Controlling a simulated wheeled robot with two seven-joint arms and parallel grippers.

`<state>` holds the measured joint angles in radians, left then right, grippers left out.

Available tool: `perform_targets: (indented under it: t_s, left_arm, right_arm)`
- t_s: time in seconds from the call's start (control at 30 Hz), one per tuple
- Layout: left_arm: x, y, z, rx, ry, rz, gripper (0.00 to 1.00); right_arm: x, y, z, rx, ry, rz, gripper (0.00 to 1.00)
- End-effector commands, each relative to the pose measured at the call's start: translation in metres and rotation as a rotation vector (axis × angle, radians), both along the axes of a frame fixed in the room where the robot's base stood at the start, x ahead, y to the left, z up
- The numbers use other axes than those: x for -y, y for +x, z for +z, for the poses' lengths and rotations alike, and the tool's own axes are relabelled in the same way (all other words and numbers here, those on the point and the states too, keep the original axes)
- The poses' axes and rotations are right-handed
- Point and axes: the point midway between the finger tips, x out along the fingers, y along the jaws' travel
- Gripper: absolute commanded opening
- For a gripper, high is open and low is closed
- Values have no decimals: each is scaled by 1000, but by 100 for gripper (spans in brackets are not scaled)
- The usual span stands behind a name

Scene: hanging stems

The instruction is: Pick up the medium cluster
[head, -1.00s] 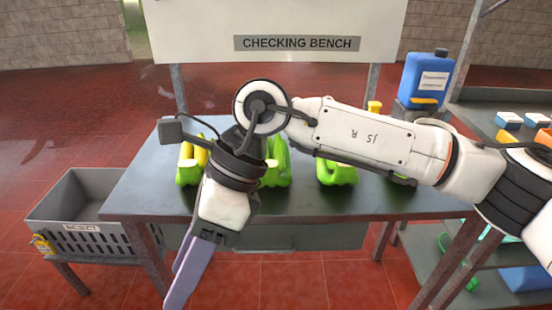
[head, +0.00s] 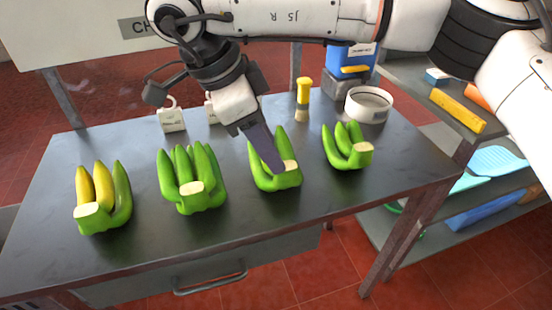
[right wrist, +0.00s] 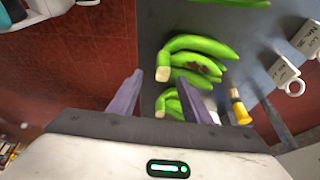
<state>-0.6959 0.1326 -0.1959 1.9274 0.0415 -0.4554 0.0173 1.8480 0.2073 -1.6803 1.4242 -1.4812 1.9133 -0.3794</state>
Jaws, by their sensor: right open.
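Several banana clusters stand in a row on the grey bench (head: 110,255). The third from the left, an all-green cluster (head: 276,182), looks middling in size. It is larger than the small green cluster (head: 347,150) on its right and smaller than the big green cluster (head: 190,187) on its left. My right gripper (head: 279,165) is open and empty, its fingers pointing down over the third cluster and partly hiding it. In the right wrist view this cluster (right wrist: 198,50) lies ahead of the fingertips (right wrist: 160,77); the small one (right wrist: 170,104) shows between the fingers. Contact cannot be told.
A yellow-green cluster (head: 106,195) stands at the bench's left. Behind the row are white tags (head: 171,117), a yellow-capped bottle (head: 303,100) and a white round container (head: 368,104). A shelf (head: 440,100) stands at the right. The bench front is clear.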

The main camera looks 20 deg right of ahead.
Motion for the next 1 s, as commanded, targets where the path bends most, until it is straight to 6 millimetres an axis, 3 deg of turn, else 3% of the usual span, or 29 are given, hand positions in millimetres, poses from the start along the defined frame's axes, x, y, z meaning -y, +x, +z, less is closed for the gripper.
perform_targets:
  t_s: [0.4, 0.7, 0.97, 1.0]
  left_arm:
    - [0, 4, 9, 10, -3, 1, 31]
    - [-1, 9, 11, 20, -2, 4, 31]
    - [-2, 8, 10, 17, -1, 4, 31]
    - [-2, 7, 10, 16, 0, 4, 31]
  right_arm:
    - [26, 7, -42, -2, 1, 0, 44]
    - [28, 7, -48, -1, 1, 1, 44]
    - [27, 7, -47, -1, 1, 1, 1]
    - [27, 7, -47, 0, 1, 1, 0]
